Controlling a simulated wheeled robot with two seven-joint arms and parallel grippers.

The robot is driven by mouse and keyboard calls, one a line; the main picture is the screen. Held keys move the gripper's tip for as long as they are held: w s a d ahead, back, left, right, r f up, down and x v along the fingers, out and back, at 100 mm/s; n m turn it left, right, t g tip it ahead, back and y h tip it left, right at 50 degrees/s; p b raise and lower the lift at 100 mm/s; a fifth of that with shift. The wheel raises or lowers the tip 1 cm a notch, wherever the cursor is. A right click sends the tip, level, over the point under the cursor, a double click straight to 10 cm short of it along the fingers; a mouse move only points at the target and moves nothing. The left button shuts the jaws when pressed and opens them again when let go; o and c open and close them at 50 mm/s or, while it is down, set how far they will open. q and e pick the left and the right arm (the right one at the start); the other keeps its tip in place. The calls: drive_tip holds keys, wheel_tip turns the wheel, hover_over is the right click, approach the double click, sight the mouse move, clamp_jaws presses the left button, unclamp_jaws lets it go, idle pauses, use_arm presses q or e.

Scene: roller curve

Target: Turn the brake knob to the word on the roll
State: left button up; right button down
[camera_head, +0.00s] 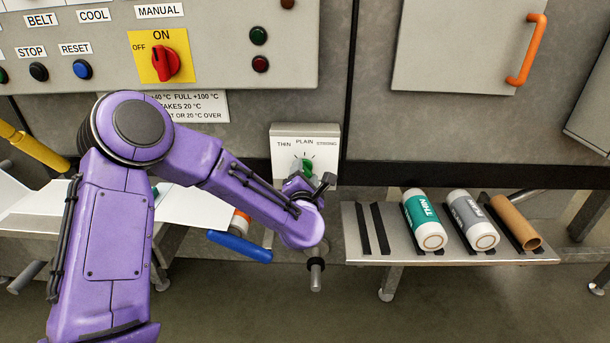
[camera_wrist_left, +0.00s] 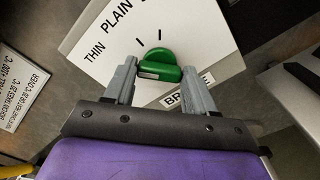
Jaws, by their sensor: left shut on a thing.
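The brake plate (camera_head: 290,131) is a white panel with the words THIN, PLAIN and STRONG in an arc. The green brake knob (camera_head: 308,166) sits below the words, partly hidden by my gripper. In the left wrist view, the green knob (camera_wrist_left: 160,65) lies between my two grey fingers, and THIN and PLAIN are readable on the plate (camera_wrist_left: 97,32). My left gripper (camera_head: 307,180) is shut on the knob. Which word it points at is unclear. A roll (camera_head: 241,222) with a white and orange end is mostly hidden behind my arm; its word is not visible. My right gripper is out of view.
A shelf (camera_head: 375,258) at right holds a green-labelled THIN roll (camera_head: 421,215), a grey-labelled roll (camera_head: 468,213) and a brown cardboard core (camera_head: 512,218). A blue handle (camera_head: 240,246) sticks out below my arm. A red ON/OFF switch (camera_head: 164,62) is above.

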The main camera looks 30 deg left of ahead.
use_arm(q)
drive_tip(key=shift+m, duration=0.3)
drive_tip(key=m+p, duration=0.1)
drive_tip(key=m, duration=0.2)
drive_tip(key=shift+d+m, duration=0.1)
drive_tip(key=shift+m, duration=0.3)
drive_tip(key=m+p, duration=0.1)
drive_tip(key=m, duration=0.2)
drive_tip(key=shift+m, duration=0.3)
drive_tip(key=m+p, duration=0.2)
drive_tip(key=m, duration=0.2)
drive_tip(key=shift+f, duration=0.1)
drive_tip(key=shift+f+m+p, duration=0.15)
drive_tip(key=shift+m+p, duration=0.4)
drive_tip(key=shift+m, duration=1.55)
drive_tip(key=o, duration=1)
drive_tip(key=shift+o, duration=0.2)
